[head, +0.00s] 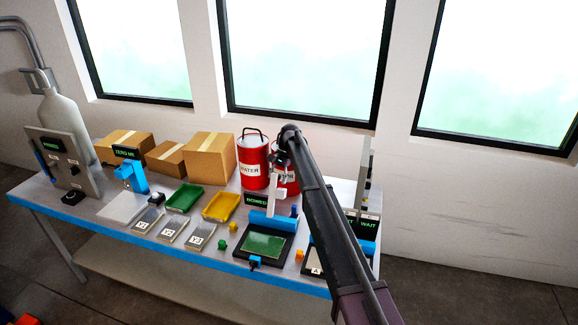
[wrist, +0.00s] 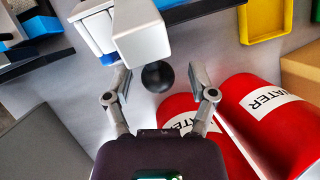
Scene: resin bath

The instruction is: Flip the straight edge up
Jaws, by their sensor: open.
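A blue bar (head: 270,221) lies along the back of a black-framed tray with a green surface (head: 263,243); I take it for the straight edge, but cannot be sure. A pale upright block (head: 271,190) rises behind it, close under my gripper (head: 281,158). In the wrist view my gripper (wrist: 160,80) is open. A black ball-shaped knob (wrist: 158,76) shows between its fingertips, with a big pale block (wrist: 140,38) just beyond. I cannot tell whether the fingers touch the knob. My arm hides part of the bench to the right.
Two red water cans (head: 252,172) (wrist: 268,112) stand close behind and beside my gripper. Yellow (head: 221,206) and green (head: 184,197) trays, cardboard boxes (head: 208,157) and labelled plates (head: 172,229) fill the left of the bench. A display unit (head: 367,222) stands right of my arm.

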